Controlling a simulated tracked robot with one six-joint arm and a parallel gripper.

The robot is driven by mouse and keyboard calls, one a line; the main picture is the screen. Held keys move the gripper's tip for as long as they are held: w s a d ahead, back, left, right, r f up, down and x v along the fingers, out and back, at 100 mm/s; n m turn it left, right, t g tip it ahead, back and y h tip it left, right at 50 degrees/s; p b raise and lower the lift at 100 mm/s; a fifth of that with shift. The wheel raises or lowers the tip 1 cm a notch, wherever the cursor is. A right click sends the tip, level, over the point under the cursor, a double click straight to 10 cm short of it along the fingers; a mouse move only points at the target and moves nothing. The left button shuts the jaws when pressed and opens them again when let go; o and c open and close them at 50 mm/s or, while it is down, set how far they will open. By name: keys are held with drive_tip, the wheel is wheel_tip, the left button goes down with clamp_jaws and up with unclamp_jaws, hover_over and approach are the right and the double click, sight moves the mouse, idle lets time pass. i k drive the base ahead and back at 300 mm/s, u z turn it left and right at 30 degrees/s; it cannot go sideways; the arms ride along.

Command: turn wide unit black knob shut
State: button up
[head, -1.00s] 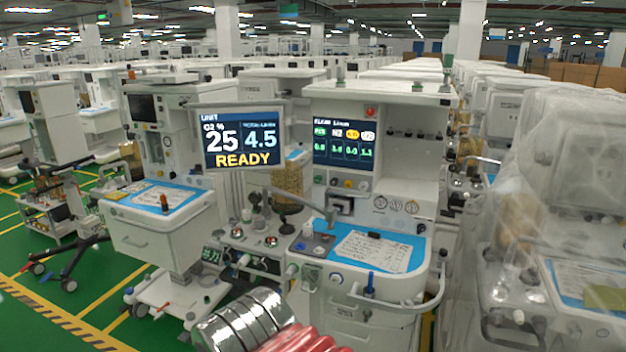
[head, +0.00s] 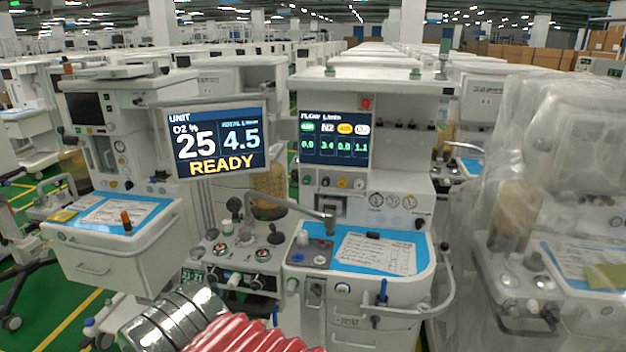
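The wide white unit (head: 395,165) stands at the centre right in the head view, with a flow screen (head: 335,138) on its upper front. The screen reads about 3.4 under its black N2 label, though the digits are small. A row of small knobs sits just under the screen; a dark one, seemingly the black knob (head: 325,182), is left of a yellow knob (head: 342,183). Its turn position is too small to make out. My gripper is not in view; nothing is seen touching the knobs.
A monitor (head: 216,142) reading READY stands left of the flow screen. A jointed grey bar (head: 285,203) crosses in front of the unit above its blue worktop (head: 345,262). A plastic-wrapped unit (head: 560,170) crowds the right side. Green floor shows at lower left.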

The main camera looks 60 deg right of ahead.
sight(326, 181)
drive_tip(key=z, duration=0.3)
drive_tip(key=i, duration=0.75)
drive_tip(key=z, duration=0.7)
drive_tip(key=i, duration=0.55)
drive_tip(key=z, duration=0.3)
